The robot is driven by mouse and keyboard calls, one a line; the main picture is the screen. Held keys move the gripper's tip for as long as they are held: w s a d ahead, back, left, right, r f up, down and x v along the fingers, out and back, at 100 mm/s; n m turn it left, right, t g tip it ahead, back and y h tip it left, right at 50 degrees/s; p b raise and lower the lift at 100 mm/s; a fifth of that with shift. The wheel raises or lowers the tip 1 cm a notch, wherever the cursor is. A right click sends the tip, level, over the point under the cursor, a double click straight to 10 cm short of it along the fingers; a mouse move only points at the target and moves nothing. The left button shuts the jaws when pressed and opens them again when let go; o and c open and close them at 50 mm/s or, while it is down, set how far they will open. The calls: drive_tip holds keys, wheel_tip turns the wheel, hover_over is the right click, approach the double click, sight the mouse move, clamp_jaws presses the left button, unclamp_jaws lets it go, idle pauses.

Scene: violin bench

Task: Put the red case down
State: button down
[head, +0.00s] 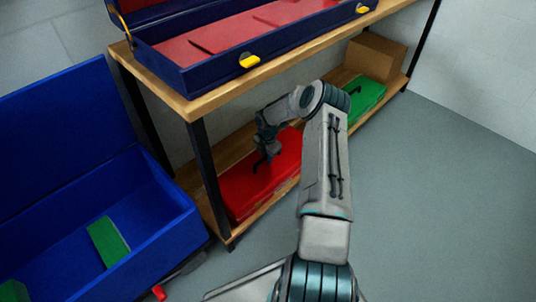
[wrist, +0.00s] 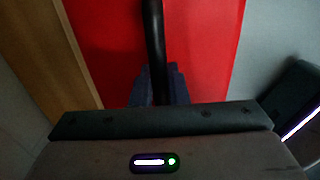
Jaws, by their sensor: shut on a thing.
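The red case (head: 262,188) lies flat at the lower shelf of the bench, at its left end. It also fills the middle of the wrist view (wrist: 205,40). My gripper (head: 264,160) reaches down over the top of the case and is shut on its black handle (wrist: 154,45). In the wrist view the handle runs up the picture from between my fingers, which are mostly hidden behind the gripper body. Whether the case's underside fully touches the shelf cannot be told.
The wooden lower shelf (head: 281,206) also bears a green case (head: 366,97) and a cardboard box (head: 374,56). A dark bench leg (head: 207,170) stands close to the red case. An open blue case with red lining (head: 235,35) is on the benchtop. A large blue chest (head: 165,215) stands open at left.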

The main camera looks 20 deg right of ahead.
drive_tip(key=shift+w, duration=0.1)
drive_tip(key=c, duration=1.4)
unclamp_jaws()
wheel_tip(320, 180, up, 8)
drive_tip(key=p, duration=0.3)
drive_tip(key=shift+f, duration=0.2)
